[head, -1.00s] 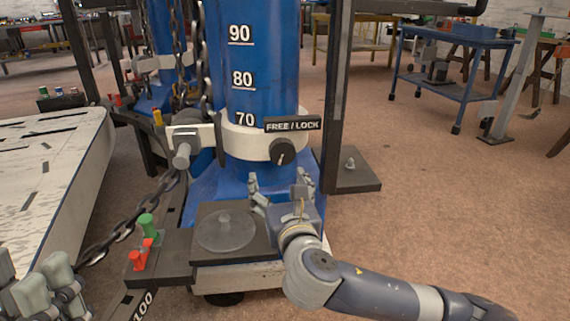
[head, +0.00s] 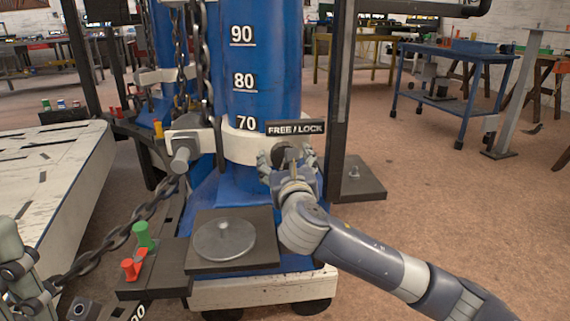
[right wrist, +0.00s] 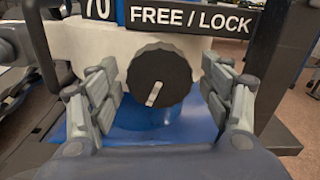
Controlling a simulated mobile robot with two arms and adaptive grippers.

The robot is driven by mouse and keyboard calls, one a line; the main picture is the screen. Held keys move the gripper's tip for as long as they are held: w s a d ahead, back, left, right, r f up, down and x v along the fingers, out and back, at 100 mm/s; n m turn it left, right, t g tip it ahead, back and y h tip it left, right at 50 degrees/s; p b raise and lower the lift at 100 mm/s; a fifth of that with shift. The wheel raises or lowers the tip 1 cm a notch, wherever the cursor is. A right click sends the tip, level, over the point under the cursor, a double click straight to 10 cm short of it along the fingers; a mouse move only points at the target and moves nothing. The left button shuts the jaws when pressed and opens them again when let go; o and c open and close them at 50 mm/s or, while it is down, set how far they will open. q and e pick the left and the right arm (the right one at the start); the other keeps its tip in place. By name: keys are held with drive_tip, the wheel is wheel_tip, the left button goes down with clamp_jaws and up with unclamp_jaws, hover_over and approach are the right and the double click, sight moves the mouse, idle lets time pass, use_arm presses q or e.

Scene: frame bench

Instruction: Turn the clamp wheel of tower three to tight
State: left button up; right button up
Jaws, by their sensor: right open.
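The clamp wheel is a round black knob with a white pointer line (right wrist: 158,76) on the cream collar (head: 240,146) of the blue tower (head: 262,75). A black FREE / LOCK sign (right wrist: 190,17) is above it. In the right wrist view the pointer line slants slightly, its lower end toward the left. My right gripper (head: 289,162) is open, with one finger on each side of the knob and gaps between. In the head view it partly hides the knob. My left gripper (head: 25,275) shows at the lower left edge, cut off; its jaw state is unclear.
A chain (head: 125,232) hangs left of the tower. A dark upright post (head: 340,100) rises close right of the knob. Open floor (head: 450,220) lies to the right.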

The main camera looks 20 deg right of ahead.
drive_tip(key=shift+w, duration=0.1)
drive_tip(key=c, duration=1.1)
drive_tip(key=shift+o, duration=0.2)
